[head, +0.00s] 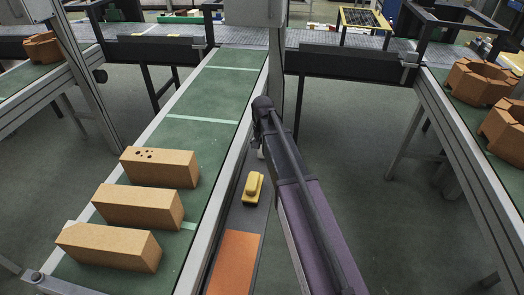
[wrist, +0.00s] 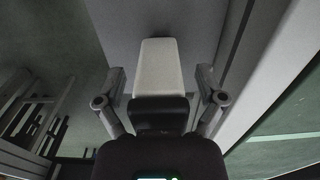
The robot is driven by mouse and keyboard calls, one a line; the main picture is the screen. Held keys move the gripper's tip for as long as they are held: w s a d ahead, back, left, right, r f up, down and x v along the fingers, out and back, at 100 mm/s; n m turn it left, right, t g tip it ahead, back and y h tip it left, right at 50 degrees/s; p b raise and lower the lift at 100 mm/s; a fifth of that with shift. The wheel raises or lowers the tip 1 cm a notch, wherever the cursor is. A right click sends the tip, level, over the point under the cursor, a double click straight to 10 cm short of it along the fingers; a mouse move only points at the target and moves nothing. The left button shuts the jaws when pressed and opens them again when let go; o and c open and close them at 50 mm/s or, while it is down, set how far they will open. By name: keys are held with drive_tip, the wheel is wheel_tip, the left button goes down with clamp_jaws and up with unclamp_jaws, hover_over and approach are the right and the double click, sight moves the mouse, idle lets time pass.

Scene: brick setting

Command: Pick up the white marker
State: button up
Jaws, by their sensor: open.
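A white, blunt-ended object (wrist: 160,66), which looks like the white marker, lies on a grey surface in the wrist view. A black section adjoins its near end. My gripper (wrist: 160,84) is open, with one finger on each side of the object and a visible gap on both sides. I cannot tell how far above the surface the fingers are.
A yellow object (head: 253,187) and an orange panel (head: 233,262) lie on the narrow grey strip beside the green conveyor (head: 205,105). Three tan bricks (head: 137,206) sit on the conveyor. Its metal side rail (head: 222,178) runs close by. Brown blocks (head: 481,82) stand at the right.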

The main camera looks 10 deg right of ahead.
drive_tip(key=shift+c, duration=0.2)
drive_tip(key=c, duration=1.1)
drive_tip(key=shift+r, duration=0.15)
drive_tip(key=shift+c, duration=0.2)
wheel_tip(320, 180, up, 3)
drive_tip(key=p, duration=0.3)
drive_tip(key=shift+r+p, duration=0.15)
drive_tip(key=shift+p, duration=0.15)
drive_tip(key=s+d+r+p, duration=0.1)
drive_tip(key=s+d, duration=0.1)
drive_tip(key=s, duration=1.3)
drive_tip(key=shift+s+r, duration=0.2)
drive_tip(key=shift+s, duration=0.2)
drive_tip(key=o, duration=0.4)
drive_tip(key=shift+c, duration=0.8)
